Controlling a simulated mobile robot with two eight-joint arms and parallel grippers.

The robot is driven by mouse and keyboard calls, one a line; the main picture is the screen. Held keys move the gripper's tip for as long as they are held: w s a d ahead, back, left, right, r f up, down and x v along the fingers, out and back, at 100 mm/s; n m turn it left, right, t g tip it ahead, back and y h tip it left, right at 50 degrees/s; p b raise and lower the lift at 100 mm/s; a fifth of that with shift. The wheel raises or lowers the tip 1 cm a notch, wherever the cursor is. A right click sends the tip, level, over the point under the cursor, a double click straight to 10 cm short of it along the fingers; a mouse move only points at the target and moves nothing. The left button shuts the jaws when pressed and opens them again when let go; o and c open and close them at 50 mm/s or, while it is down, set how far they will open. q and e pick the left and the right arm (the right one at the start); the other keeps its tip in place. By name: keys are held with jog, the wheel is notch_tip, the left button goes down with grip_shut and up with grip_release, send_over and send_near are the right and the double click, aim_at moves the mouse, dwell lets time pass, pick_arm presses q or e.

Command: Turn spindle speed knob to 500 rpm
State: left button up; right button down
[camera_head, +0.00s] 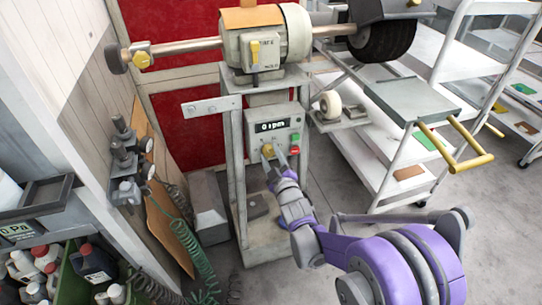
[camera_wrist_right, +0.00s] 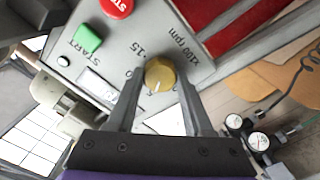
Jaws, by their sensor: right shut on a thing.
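The yellow spindle speed knob (camera_head: 267,150) is on the grey control panel (camera_head: 284,137) of the buffing machine. In the right wrist view the knob (camera_wrist_right: 160,72) has a white pointer line toward the bottom of the picture, with "15" and "x100 rpm" printed above it. Other scale marks are partly hidden by the fingers. My right gripper (camera_head: 274,163) reaches the panel from below right. In the wrist view its two fingers (camera_wrist_right: 160,82) are shut on the knob's sides. The panel's display (camera_head: 271,126) appears to read 0 rpm. My left gripper is not in view.
A green START button (camera_wrist_right: 87,39) and a red STOP button (camera_wrist_right: 117,5) sit close to the knob. The motor (camera_head: 265,40) stands above the panel. A white cart (camera_head: 360,150) stands to the right, and hoses (camera_head: 200,255) hang at the left.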

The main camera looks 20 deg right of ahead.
dwell(0.4)
jog(key=shift+c, duration=1.5)
grip_release()
jog(key=s, duration=1)
jog(key=shift+s+d, duration=0.15)
jog(key=shift+s, duration=0.25)
